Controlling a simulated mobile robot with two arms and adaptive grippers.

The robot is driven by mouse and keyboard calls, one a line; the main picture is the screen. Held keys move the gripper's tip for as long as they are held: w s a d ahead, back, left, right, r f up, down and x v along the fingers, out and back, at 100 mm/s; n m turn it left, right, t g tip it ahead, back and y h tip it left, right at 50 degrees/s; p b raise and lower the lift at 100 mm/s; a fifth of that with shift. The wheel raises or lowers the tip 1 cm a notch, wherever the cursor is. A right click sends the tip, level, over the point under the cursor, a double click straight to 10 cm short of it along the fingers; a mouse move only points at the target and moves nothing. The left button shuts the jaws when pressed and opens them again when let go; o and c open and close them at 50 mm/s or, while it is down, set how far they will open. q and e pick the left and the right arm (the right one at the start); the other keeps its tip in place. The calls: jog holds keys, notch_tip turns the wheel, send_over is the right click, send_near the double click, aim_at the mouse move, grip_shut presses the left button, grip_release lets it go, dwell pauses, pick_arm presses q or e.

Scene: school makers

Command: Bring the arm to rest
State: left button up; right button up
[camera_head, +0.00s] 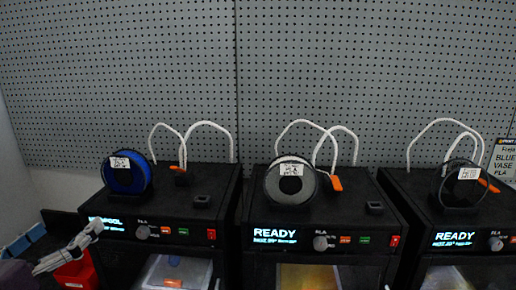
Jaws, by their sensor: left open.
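My left gripper (88,236) is at the lower left in the head view, reaching in from the left edge and pointing up and to the right. It is open, and I see nothing held in it. It shows in front of the left edge of the left printer (215,215) and just above a red bin (75,274). I cannot tell whether it touches either. My right gripper is not in view.
The middle printer (250,207) and right printer (407,190) both read READY. A blue spool (124,178), a grey spool (291,184) and a dark spool (458,188) stand on top. Blue items (36,232) sit at far left. Behind is a pegboard (300,70).

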pick_arm(q)
jog(key=s+d+f+n+g+y, duration=0.1)
jog(key=d+f+n+g+y, duration=0.15)
jog(key=f+n, duration=0.8)
jog(key=s+d+f+n+g+y, duration=0.2)
jog(key=d+f+n, duration=0.2)
jog(key=f+n, duration=0.65)
jog(key=s+d+f+n+g+h, duration=0.2)
jog(key=s+d+f+n+g, duration=0.35)
jog(key=s+f, duration=0.45)
jog(key=s+d+f+n+g+h, duration=0.1)
jog(key=s+d+f+n+g, duration=0.4)
jog(key=s+f, duration=0.45)
notch_tip(320, 180, down, 29)
jog(key=s+a+b, duration=0.1)
jog(key=s+b, duration=0.1)
jog(key=b, duration=0.2)
jog(key=s+a+f+g+b, duration=0.2)
jog(key=s+a+f+b, duration=0.1)
jog(key=s+f, duration=1.4)
notch_tip(320, 180, down, 4)
jog(key=shift+s+r+n, duration=0.25)
jog(key=shift+s+n, duration=0.05)
jog(key=shift+n, duration=0.05)
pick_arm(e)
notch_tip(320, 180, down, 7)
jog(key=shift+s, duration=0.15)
